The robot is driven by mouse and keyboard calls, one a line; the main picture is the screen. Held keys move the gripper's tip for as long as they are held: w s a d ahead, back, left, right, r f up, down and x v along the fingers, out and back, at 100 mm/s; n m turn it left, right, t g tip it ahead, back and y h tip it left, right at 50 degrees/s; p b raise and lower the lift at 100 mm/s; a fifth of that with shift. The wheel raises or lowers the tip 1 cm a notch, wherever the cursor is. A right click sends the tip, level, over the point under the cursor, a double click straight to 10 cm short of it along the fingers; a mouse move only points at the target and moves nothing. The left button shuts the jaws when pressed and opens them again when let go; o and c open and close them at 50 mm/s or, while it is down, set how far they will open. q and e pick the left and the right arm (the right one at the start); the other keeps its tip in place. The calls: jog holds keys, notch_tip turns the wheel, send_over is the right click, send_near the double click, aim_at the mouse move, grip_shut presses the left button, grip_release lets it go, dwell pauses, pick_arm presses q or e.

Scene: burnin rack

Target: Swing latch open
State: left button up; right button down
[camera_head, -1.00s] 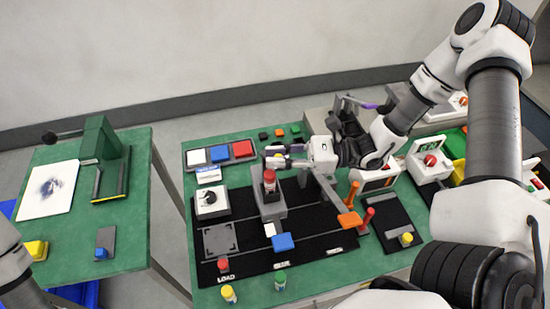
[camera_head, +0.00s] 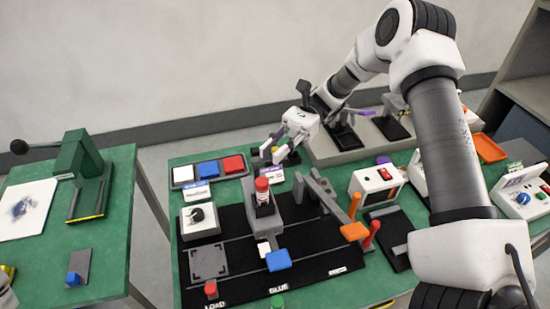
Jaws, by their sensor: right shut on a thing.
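Dark levers with purple handles (camera_head: 358,112) stand on the grey rack (camera_head: 325,152) at the back of the green table; I cannot tell for sure which part is the latch. My right gripper (camera_head: 272,152) is at the table's back edge, left of the rack and apart from these levers. It points down and left, behind the red-capped bottle. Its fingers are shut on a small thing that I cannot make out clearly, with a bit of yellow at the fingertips. My right arm hides part of the rack. My left gripper is out of view.
A panel with white, blue and red buttons (camera_head: 208,169) lies left of my right gripper. The red-capped bottle (camera_head: 263,197) stands in a grey holder on the black mat (camera_head: 318,268). A white device (camera_head: 376,182) and upright orange and red handles stand to the right.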

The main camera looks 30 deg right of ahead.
jog(key=shift+w+n+g+h, duration=0.2)
jog(key=shift+n+g+h, duration=0.25)
jog(key=shift+g, duration=0.25)
jog(key=shift+r, duration=0.1)
jog(key=c, duration=1.1)
grip_release()
jog(key=shift+d, duration=0.1)
notch_tip(320, 180, up, 10)
jog(key=shift+w+f+b, duration=0.1)
jog(key=shift+b, duration=0.2)
